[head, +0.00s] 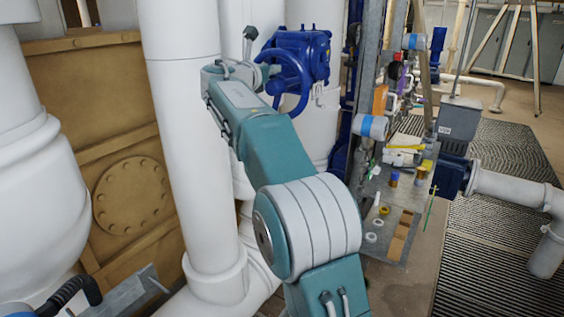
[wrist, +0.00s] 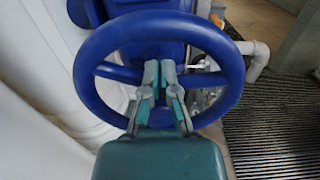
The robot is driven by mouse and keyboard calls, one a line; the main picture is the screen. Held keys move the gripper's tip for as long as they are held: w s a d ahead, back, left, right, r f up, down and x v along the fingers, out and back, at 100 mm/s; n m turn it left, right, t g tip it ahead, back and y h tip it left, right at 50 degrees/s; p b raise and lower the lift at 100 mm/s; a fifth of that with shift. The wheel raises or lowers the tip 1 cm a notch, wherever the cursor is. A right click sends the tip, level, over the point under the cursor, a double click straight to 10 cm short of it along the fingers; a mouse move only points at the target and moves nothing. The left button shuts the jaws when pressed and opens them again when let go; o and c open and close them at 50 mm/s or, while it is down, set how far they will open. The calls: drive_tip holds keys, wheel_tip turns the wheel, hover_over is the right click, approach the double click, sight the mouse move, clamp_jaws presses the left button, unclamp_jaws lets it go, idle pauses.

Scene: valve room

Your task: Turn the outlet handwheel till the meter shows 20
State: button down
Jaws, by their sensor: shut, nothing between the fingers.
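The blue handwheel (head: 304,90) stands on a blue valve body (head: 311,50) at the end of my arm in the head view. In the wrist view the handwheel (wrist: 235,75) fills the upper middle, with its ring and spokes facing me. My gripper (wrist: 159,68) is shut and empty. Its fingertips appear in front of the wheel's hub, inside the ring's outline; I cannot tell whether they touch it. In the head view my gripper is hard to make out near the wheel. I see no readable meter in either view.
Thick white pipes (head: 182,130) stand left of and behind the wheel. A bench (head: 392,247) with small parts is at the right. Dark ribbed matting (head: 480,240) covers the floor at the right.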

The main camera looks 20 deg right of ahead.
drive_tip(key=v, duration=1.1)
idle(0.4)
drive_tip(key=s+d+f+m+g+y, duration=0.1)
drive_tip(key=s+f+m+g+y, duration=0.1)
drive_tip(key=s+f+m+y, duration=0.5)
drive_tip(key=s+d+f+m+g, duration=0.1)
drive_tip(key=s+f+m, duration=0.35)
drive_tip(key=s, duration=0.65)
drive_tip(key=s+a+f+m+y, duration=0.4)
drive_tip(key=s+f+m, duration=0.2)
drive_tip(key=s+f, duration=0.2)
drive_tip(key=s+a+f+m+g+y, duration=0.1)
drive_tip(key=s+a+f+m+y, duration=0.2)
drive_tip(key=s+f+m, duration=0.4)
drive_tip(key=s+f+y, duration=0.1)
drive_tip(key=s, duration=0.3)
drive_tip(key=shift+a+f, duration=0.35)
drive_tip(key=shift+f, duration=0.05)
